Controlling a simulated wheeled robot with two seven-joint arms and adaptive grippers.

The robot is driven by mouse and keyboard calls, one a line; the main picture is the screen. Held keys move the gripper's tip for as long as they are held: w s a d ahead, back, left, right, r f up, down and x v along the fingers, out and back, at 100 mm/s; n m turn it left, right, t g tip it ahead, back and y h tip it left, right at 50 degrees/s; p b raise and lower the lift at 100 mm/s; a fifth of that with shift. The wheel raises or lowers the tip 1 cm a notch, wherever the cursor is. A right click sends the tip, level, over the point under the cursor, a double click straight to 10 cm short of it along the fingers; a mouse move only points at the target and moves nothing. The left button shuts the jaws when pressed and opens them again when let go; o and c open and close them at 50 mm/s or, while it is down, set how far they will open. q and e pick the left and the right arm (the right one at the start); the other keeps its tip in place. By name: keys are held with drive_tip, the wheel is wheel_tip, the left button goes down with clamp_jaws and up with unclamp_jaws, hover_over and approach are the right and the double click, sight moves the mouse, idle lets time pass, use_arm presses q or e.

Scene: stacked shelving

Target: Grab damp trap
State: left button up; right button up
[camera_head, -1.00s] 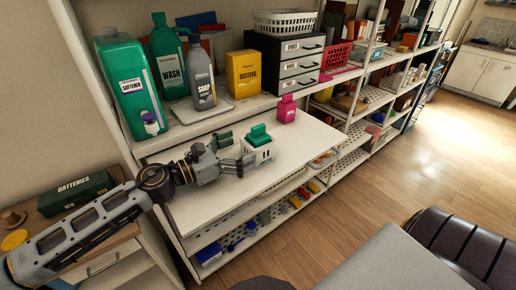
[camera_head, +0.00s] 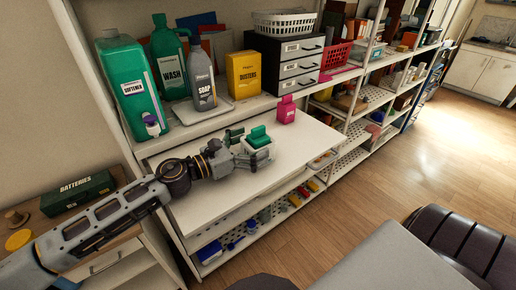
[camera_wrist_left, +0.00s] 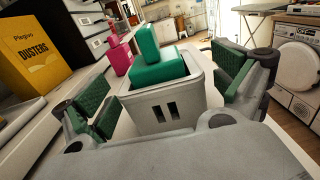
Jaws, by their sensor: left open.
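The damp trap looks to be the pale grey-white box with a green top (camera_head: 258,137), upright on the white pull-out shelf. It fills the middle of the left wrist view (camera_wrist_left: 168,105), with two dark slots on its near face and a green block standing up on top. My left gripper (camera_head: 249,147) is open, low over the shelf, with one finger on each side of the box. In the left wrist view its green-padded fingers (camera_wrist_left: 165,92) stand left and right of the box, with a gap visible on the right. The box's lower part is partly hidden by my gripper.
A pink bottle (camera_head: 286,109) stands close behind the box. A yellow dusters box (camera_head: 243,74), a grey soap bottle (camera_head: 203,90) and a green softener bottle (camera_head: 132,90) stand on the shelf behind. The pull-out shelf (camera_head: 210,208) is bare toward its front edge.

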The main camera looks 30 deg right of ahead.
use_arm(q)
drive_tip(key=shift+d, duration=0.8)
drive_tip(key=c, duration=1.2)
